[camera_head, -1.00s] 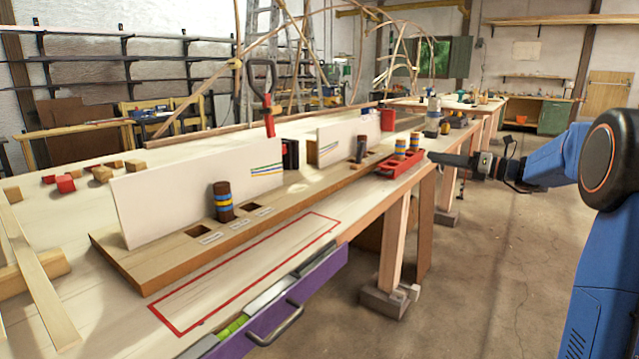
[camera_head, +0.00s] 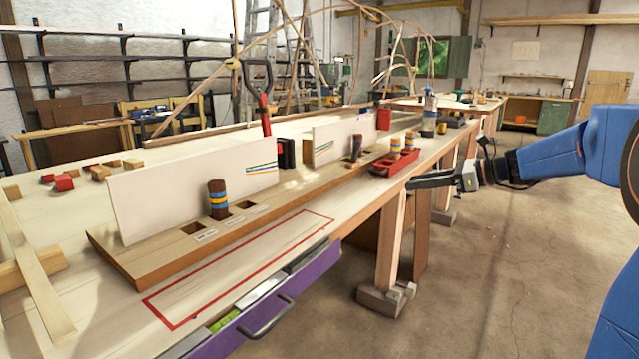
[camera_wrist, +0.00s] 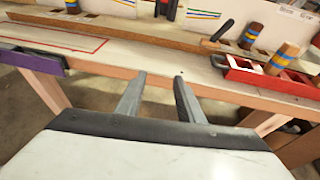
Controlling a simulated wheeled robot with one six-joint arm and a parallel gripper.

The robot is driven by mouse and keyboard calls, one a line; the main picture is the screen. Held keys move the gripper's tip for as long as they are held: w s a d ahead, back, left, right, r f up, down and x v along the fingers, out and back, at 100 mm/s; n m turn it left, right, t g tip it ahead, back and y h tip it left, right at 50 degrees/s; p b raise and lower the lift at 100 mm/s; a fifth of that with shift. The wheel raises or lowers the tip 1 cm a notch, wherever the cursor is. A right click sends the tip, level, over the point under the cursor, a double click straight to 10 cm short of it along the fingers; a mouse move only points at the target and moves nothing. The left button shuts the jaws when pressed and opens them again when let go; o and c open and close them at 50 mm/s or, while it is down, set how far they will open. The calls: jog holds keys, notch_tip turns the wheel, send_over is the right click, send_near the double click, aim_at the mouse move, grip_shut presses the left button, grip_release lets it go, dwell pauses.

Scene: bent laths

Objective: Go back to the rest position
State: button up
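My gripper (camera_head: 412,184) is held out beside the bench's front edge, to the right of the drawer. In the wrist view my gripper (camera_wrist: 159,82) shows two grey fingers apart with nothing between them. The workbench (camera_head: 110,300) lies in front of the fingers. My blue arm reaches in from the right side of the head view.
A red tray (camera_head: 388,165) with banded wooden pegs stands near the bench edge; it also shows in the wrist view (camera_wrist: 240,76). A banded peg (camera_head: 218,200) stands in the wooden rack (camera_head: 150,272). A purple drawer (camera_head: 300,297) is open. The floor right is clear.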

jog(key=s+a+f+n+g+h, duration=0.1)
jog(key=s+a+f+n+h, duration=0.2)
jog(key=s, duration=0.4)
jog(key=s+a+f+n+g+h, duration=0.1)
jog(key=s+f+n, duration=0.25)
jog(key=s, duration=0.45)
jog(key=s+a+f+n+g+h, duration=0.1)
jog(key=s+a+f+n+h, duration=0.1)
jog(key=s+n, duration=0.4)
jog(key=s+d+f+n+h, duration=0.3)
jog(key=s+d+f+n, duration=0.1)
jog(key=s, duration=0.6)
jog(key=s+d+f+n+t+h, duration=0.1)
jog(key=s+d+f+n+h, duration=0.2)
jog(key=s+f+n, duration=0.3)
jog(key=shift+s+d+f+n, duration=0.2)
jog(key=shift+s+d+n, duration=0.4)
jog(key=shift+s, duration=1.35)
